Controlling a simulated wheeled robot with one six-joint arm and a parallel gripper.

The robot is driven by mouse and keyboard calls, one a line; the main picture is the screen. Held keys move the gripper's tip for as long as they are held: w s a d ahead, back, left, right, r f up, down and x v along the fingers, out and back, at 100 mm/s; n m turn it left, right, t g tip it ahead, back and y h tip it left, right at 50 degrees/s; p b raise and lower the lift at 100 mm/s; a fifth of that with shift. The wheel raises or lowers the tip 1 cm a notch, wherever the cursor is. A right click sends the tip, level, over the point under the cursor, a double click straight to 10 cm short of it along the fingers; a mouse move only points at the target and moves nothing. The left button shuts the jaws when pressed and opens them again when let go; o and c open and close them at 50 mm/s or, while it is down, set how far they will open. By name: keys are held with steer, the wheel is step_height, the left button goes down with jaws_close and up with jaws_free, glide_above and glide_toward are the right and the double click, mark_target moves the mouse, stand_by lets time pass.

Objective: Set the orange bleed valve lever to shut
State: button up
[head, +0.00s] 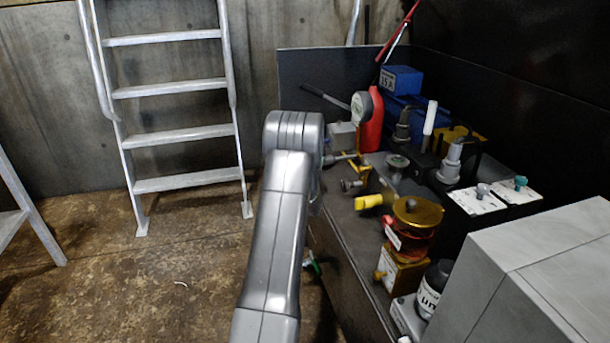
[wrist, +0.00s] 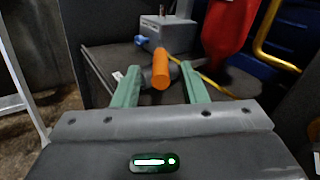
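The orange bleed valve lever (wrist: 160,74) shows in the wrist view as a short, rounded orange handle with its end toward the camera. It joins a dark fitting in front of a grey box (wrist: 167,34). My gripper (wrist: 161,84) is open, with one green finger to each side of the lever. A gap shows on both sides; I cannot tell how deep the lever sits between the fingers. In the head view my arm hides the gripper, and I cannot make out the orange lever there.
A red bottle (head: 370,121) stands close behind, at right in the wrist view. A yellow-handled valve (head: 369,201) and a gold-topped red cylinder (head: 416,220) stand nearer on the bench. A ladder (head: 176,137) leans at left.

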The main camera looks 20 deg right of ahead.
steer(key=p+v, duration=0.1)
steer(key=v, duration=0.9)
steer(key=shift+s, duration=0.2)
steer(key=shift+a, duration=0.15)
